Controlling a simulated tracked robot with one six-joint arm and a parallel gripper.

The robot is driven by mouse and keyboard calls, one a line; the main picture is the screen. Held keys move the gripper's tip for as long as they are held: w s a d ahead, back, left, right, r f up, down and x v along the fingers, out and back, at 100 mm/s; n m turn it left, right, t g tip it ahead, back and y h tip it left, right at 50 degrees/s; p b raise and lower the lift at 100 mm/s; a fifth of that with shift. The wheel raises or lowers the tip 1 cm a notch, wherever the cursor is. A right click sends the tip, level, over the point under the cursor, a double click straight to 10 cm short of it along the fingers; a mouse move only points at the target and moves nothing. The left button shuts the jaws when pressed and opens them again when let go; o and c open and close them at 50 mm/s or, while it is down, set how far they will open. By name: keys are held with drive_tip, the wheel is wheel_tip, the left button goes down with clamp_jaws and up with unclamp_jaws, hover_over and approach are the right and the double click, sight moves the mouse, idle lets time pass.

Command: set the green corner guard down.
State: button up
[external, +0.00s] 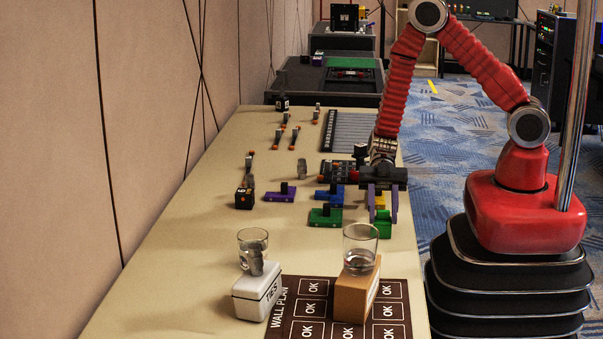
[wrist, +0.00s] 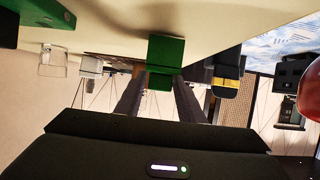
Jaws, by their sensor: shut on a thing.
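A green corner guard (external: 384,229) is between the fingertips of my gripper (external: 383,218), near the right edge of the table. My gripper points down and is shut on it. In the wrist view the green corner guard (wrist: 166,52) shows ahead of the two dark fingers (wrist: 158,82). I cannot tell whether its underside touches the table. A second green piece (external: 325,219) with a dark knob lies on the table to the left, and a green piece (wrist: 45,12) shows at the upper left in the wrist view.
Blue (external: 328,196), purple (external: 280,194) and yellow (external: 379,201) pieces lie close by. In front, one glass (external: 253,246) stands on a white block (external: 250,299) and another (external: 360,240) on a brown block (external: 351,298), by a dark "OK" mat (external: 390,331). The left front table is clear.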

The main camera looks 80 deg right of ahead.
drive_tip(key=shift+f, duration=0.1)
drive_tip(key=o, duration=1.1)
drive_tip(key=shift+r, duration=4.9)
drive_tip(key=shift+w, duration=0.1)
